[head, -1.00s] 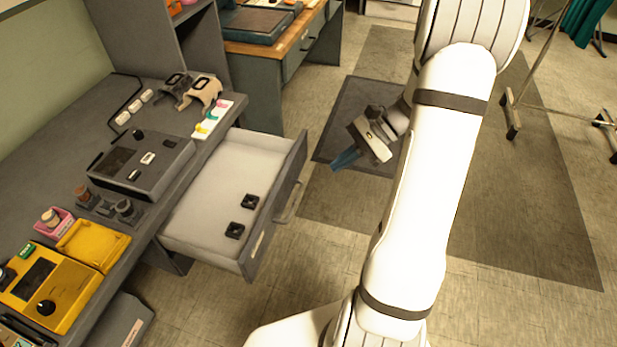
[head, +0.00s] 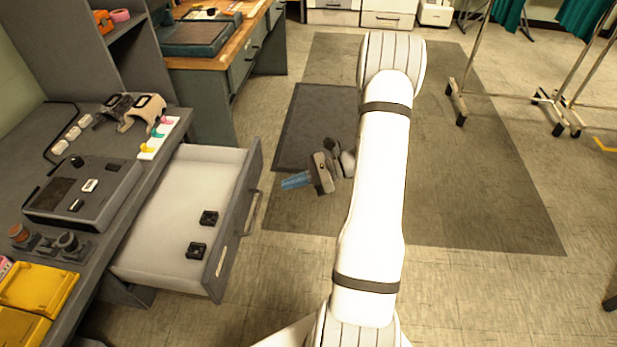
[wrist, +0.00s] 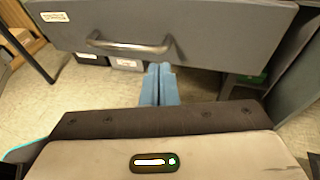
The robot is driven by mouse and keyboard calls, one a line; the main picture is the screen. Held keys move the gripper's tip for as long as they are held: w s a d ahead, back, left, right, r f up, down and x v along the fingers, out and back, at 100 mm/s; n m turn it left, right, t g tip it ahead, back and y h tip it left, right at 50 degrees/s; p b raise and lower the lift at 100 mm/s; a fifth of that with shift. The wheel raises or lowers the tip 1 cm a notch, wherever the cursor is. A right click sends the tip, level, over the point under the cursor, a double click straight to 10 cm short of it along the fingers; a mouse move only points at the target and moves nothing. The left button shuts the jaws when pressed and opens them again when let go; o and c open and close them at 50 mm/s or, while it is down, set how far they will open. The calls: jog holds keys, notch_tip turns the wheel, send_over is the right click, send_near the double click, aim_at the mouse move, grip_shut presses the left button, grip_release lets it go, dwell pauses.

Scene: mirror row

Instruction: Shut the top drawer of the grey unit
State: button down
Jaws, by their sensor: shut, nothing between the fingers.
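The top drawer (head: 180,215) of the grey unit is pulled far out, with its grey front and bar handle (head: 252,213) facing right in the head view. Two small black parts (head: 203,234) lie inside it. My gripper (head: 283,184) is to the right of the drawer front, apart from it, with its blue fingers pointing left toward it. In the wrist view the blue fingers (wrist: 160,72) are together and empty, with their tips just below the bar handle (wrist: 130,47) in the picture. The drawer front (wrist: 200,20) fills the top of that view.
The grey worktop (head: 105,145) holds a dark device (head: 82,190), yellow trays (head: 38,288) and a white strip with coloured pieces (head: 160,138). A wooden-topped desk (head: 235,50) stands behind. Floor right of the drawer is clear; clothes racks (head: 500,95) stand farther right.

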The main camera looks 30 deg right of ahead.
jog(key=x, duration=0.5)
jog(key=shift+a, duration=0.1)
jog(key=shift+w, duration=0.2)
